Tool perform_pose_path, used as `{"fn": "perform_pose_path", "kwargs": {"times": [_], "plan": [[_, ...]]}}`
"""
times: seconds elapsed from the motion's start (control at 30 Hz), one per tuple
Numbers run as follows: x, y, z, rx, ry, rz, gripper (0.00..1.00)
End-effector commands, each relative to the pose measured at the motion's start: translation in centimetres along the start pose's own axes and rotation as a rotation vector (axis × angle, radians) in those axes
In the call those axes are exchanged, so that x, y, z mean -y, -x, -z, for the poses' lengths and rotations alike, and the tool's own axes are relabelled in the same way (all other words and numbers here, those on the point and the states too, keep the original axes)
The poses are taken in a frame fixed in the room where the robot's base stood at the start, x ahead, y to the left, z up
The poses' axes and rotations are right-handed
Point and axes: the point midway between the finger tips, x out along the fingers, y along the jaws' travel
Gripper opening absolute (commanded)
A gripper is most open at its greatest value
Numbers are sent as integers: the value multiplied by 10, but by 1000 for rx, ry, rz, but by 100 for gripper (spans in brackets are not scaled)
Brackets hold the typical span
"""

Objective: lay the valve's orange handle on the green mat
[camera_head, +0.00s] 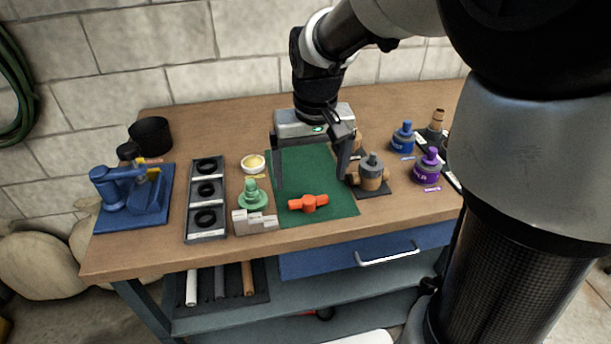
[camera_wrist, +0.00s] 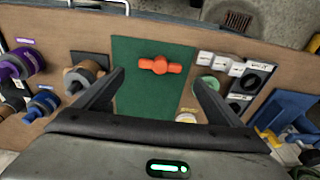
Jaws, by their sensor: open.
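The orange handle (camera_head: 308,203) lies flat on the front part of the green mat (camera_head: 328,180). It also shows in the wrist view (camera_wrist: 160,66), on the mat (camera_wrist: 137,99) near its far end there. The valve (camera_head: 370,173), a brown and grey body without an orange handle on it, stands on a dark pad to the right of the mat. It seems to show in the wrist view (camera_wrist: 83,76) too. My gripper (camera_head: 311,183) is open and empty above the mat, its fingers spread wide, apart from the handle.
A green knobbed part (camera_head: 253,194) and grey stepped block (camera_head: 255,221) stand left of the mat. Further left are a black ring tray (camera_head: 190,205) and a blue vise-like tool (camera_head: 130,195). Blue (camera_head: 403,137) and purple (camera_head: 428,168) bottle-like parts stand right.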

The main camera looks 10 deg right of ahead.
Motion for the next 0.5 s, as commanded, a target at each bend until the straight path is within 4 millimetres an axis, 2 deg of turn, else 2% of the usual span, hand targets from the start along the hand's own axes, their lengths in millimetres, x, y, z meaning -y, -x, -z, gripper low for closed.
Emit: {"fn": "perform_pose_path", "kwargs": {"times": [0.03,0.2,0.5], "plan": [[0,14,1,-4,0,0,90],[1,38,1,-3,0,1,90],[0,48,0,0,0,1,90]]}}
